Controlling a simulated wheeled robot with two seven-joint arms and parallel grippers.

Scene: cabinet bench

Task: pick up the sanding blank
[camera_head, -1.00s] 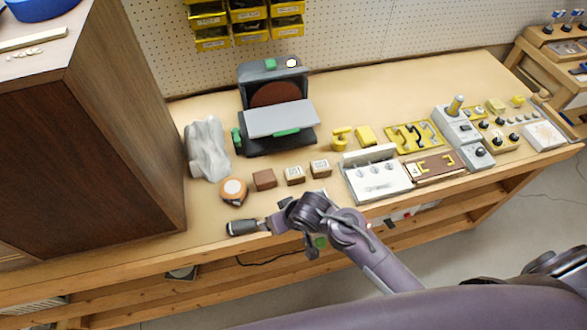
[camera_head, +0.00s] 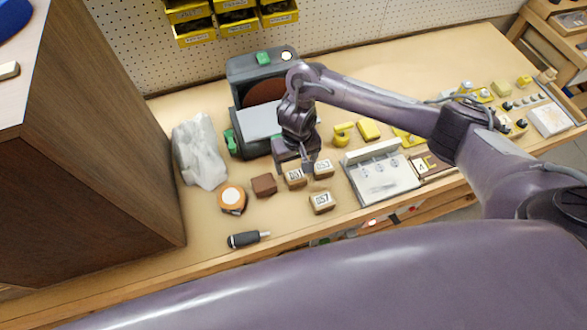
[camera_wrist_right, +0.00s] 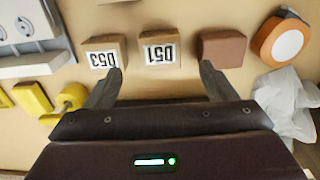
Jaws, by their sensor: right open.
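Several small blocks sit on the bench. A plain reddish-brown block (camera_head: 264,186) lies left of three tan blocks with printed labels: 051 (camera_head: 294,178), 053 (camera_head: 323,169) and 057 (camera_head: 321,202), the last nearer the front edge. I cannot tell which is the sanding blank. My right gripper (camera_head: 308,166) is over the row near 051 and 053. In the right wrist view it (camera_wrist_right: 161,70) is open and empty, its fingers either side of block 051 (camera_wrist_right: 158,55), with 053 (camera_wrist_right: 101,58) by the left finger and the brown block (camera_wrist_right: 222,48) by the right. My left gripper is not in view.
A disc sander (camera_head: 250,125) stands behind the blocks. A crumpled grey-white bag (camera_head: 200,152) and an orange tape roll (camera_head: 231,198) are to the left. A screwdriver (camera_head: 245,239) lies in front. A white fixture (camera_head: 384,180) stands at right. A tall brown cabinet (camera_head: 110,140) bounds the left.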

